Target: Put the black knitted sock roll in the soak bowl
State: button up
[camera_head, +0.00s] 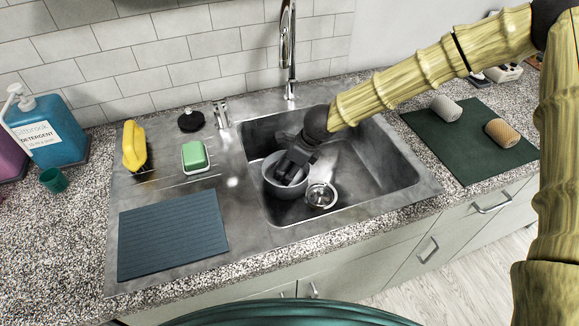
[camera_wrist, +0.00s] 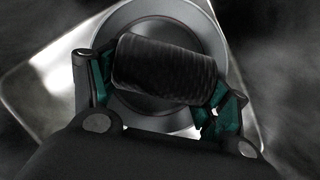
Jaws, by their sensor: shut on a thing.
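The soak bowl (camera_head: 272,185) is a round grey bowl standing in the sink basin. My gripper (camera_head: 291,168) reaches down over it in the head view, and its fingers cover part of the bowl's opening. In the wrist view my gripper (camera_wrist: 164,85) is shut on the black knitted sock roll (camera_wrist: 165,69), with a green-padded finger at each end. The roll lies across the bowl's opening in that view, with the bowl's rim (camera_wrist: 214,38) around it. I cannot tell whether the roll touches the bowl's floor. In the head view the roll is not clearly told from the dark gripper.
A drain strainer (camera_head: 321,195) is right of the bowl. The faucet (camera_head: 288,50) rises behind the basin. A green mat (camera_head: 468,155) at right bears a grey roll (camera_head: 446,108) and a tan roll (camera_head: 502,133). A green-and-white sponge (camera_head: 195,157) and a ribbed dark mat (camera_head: 172,235) lie left.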

jog(key=o, duration=1.1)
notch_tip(320, 180, up, 7)
jog(key=p, duration=0.7)
jog(key=shift+p, duration=0.3)
